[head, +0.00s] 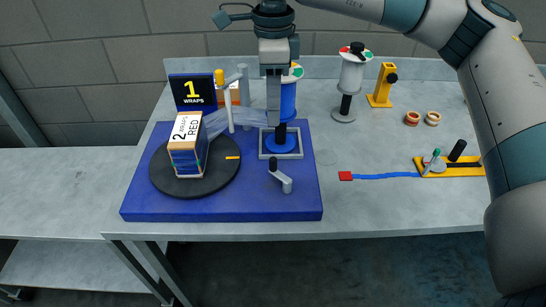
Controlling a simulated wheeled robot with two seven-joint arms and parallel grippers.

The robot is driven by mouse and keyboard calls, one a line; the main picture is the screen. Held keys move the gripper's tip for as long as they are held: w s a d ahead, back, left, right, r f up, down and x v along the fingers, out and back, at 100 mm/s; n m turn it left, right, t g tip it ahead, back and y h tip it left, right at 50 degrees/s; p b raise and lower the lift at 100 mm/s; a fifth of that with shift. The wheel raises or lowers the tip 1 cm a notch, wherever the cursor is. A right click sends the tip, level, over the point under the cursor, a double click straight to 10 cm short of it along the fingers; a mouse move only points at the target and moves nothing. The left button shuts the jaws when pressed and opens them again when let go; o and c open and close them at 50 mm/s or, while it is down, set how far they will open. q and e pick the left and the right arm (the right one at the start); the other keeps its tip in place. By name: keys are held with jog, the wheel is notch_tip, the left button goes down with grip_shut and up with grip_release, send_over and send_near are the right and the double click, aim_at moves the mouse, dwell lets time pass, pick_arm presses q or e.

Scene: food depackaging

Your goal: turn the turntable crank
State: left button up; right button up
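The turntable (168,188) is a dark disc with an orange mark on a blue base. A box labelled "2 WRAPS RED" (187,155) stands upright on it. The crank (281,181), a short grey arm with a black knob, is on the base's front right part. My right gripper (273,122) points down behind the crank in the picture, in front of the blue film roll (289,100). I see its fingers edge-on, so their opening cannot be told, and contact with the roll's holder is unclear. My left gripper is out of view.
Translucent film (228,119) stretches between box and roll. A display (193,92) reads "1 WRAPS". A yellow-topped post (224,95) stands behind the turntable. A white spool (350,75), yellow stand (382,85), small rings (412,118) and yellow-based tool (450,167) are right. The front right table is clear.

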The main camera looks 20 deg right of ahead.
aim_at(273, 159)
notch_tip(273, 159, down, 16)
jog(key=p, duration=0.6)
grip_shut()
